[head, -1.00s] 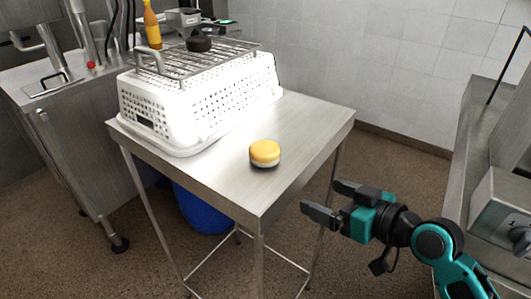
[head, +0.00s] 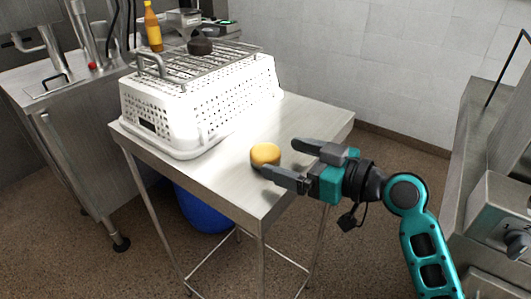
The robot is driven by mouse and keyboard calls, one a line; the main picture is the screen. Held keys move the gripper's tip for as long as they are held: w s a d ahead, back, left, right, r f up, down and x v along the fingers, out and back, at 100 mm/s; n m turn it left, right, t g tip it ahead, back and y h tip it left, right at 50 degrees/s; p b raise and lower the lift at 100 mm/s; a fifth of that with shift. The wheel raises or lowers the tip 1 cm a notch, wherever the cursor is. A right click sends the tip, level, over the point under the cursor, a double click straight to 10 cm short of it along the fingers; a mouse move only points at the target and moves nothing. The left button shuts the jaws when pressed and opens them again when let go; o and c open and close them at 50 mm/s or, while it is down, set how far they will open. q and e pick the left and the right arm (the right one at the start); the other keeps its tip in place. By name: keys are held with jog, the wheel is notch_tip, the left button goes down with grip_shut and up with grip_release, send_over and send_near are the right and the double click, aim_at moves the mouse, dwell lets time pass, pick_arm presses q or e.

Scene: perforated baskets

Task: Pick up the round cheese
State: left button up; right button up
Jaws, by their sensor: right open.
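My right gripper (head: 278,158) comes in from the right over the table. Its two dark fingers are open and point left toward the cheese. The nearer fingertip overlaps the lower right edge of the cheese in the head view; I cannot tell whether it touches. Nothing is held. My left gripper is not in view.
An upturned white perforated basket (head: 205,112) covers the table's left part. A wire rack (head: 190,68) lies on it, bearing a dark round item (head: 199,46) and an orange bottle (head: 153,28). A blue bin (head: 203,210) stands below. The table's back right is clear.

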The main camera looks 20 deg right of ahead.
aim_at(278, 157)
jog(key=x, duration=0.4)
jog(key=shift+w+a+f, duration=0.1)
jog(key=shift+a+f, duration=0.1)
jog(key=c, duration=1.2)
